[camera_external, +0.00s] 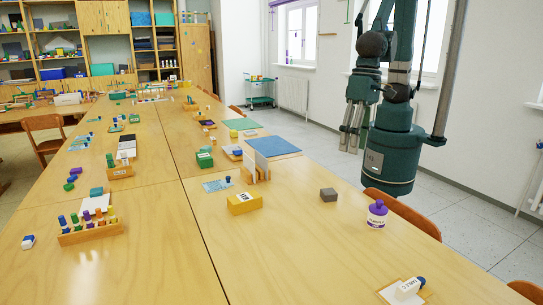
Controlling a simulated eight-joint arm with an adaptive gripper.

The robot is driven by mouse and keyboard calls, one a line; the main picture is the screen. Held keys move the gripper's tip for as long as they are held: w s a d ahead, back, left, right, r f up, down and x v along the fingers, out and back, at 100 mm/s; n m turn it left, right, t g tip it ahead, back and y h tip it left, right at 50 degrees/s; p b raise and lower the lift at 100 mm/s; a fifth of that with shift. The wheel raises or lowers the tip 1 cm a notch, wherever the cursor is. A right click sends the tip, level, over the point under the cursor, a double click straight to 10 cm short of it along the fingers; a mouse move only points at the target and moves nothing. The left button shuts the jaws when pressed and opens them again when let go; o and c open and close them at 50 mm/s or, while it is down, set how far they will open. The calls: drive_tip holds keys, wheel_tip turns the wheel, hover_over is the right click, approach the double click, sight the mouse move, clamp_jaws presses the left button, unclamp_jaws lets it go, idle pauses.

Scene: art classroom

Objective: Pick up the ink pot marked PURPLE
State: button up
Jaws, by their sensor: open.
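A white ink pot with a purple cap (377,215) stands upright on the near right table, close to its right edge. Its label has purple print that is too small to read with certainty. My gripper (350,142) hangs with its fingers pointing down, above and beyond the table's right side. It is open and empty, up and to the left of the pot in the picture, well apart from it.
A white container with a blue cap (408,288) lies at the front edge. A yellow box (244,203) and a blue mat (274,146) are farther left and back. Chairs (402,210) line the right edge.

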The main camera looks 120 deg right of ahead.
sight(380, 201)
drive_tip(key=a+f+m, duration=0.1)
drive_tip(key=a+f, duration=0.2)
drive_tip(key=a, duration=0.1)
drive_tip(key=s+a+f+m+g, duration=0.1)
drive_tip(key=a+f+m, duration=0.1)
drive_tip(key=a+f, duration=0.1)
drive_tip(key=a+f+m, duration=0.1)
drive_tip(key=a+f, duration=0.3)
drive_tip(key=a, duration=0.1)
drive_tip(key=shift+s+g+h, duration=0.3)
drive_tip(key=shift+s+h, duration=0.1)
drive_tip(key=shift+f, duration=1.3)
drive_tip(key=shift+f, duration=0.1)
drive_tip(key=shift+w+f+b, duration=0.1)
drive_tip(key=shift+f+b, duration=0.45)
drive_tip(key=shift+f, duration=1.95)
drive_tip(key=c, duration=1)
